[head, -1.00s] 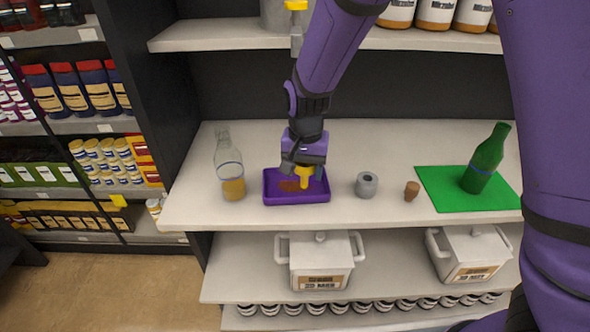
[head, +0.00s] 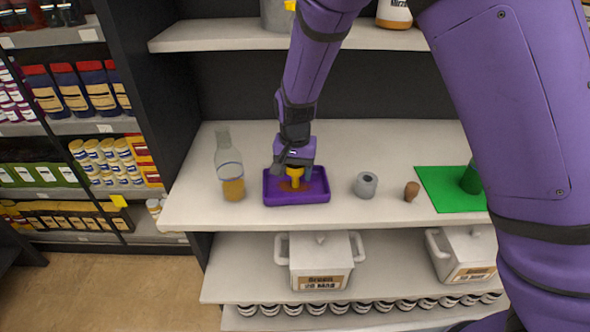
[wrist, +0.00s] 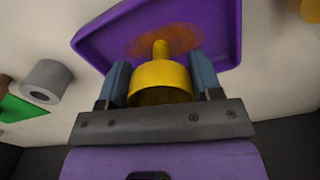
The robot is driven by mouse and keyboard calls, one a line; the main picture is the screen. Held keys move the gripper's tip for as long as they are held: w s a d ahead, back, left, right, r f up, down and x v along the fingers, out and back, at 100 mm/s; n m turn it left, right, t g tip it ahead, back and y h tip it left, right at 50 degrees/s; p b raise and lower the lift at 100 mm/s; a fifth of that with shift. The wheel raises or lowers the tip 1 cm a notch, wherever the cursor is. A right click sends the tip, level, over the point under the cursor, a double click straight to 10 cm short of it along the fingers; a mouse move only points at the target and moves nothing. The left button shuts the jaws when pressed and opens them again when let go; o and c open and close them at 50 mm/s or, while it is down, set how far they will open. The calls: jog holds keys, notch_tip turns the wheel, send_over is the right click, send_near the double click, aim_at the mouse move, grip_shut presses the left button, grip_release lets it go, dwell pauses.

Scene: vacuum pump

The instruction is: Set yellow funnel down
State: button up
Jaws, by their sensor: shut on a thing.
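The yellow funnel (head: 295,178) is in my gripper (head: 294,171), over the purple tray (head: 268,199). In the wrist view, the funnel (wrist: 160,80) sits between the two blue-grey fingers of my gripper (wrist: 160,85), with its narrow spout pointing toward the tray (wrist: 105,38). An orange-brown stain shows on the tray floor around the spout. My gripper is shut on the funnel. I cannot tell whether the spout touches the tray floor.
A grey ring (head: 366,185) and a brown cork (head: 411,191) stand to the right. A green mat (head: 440,195) bears a green bottle (head: 471,181), partly hidden by my arm. Free shelf lies behind the tray.

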jog(key=shift+f, duration=0.1)
jog(key=o, duration=0.9)
jog(key=shift+r, duration=3.9)
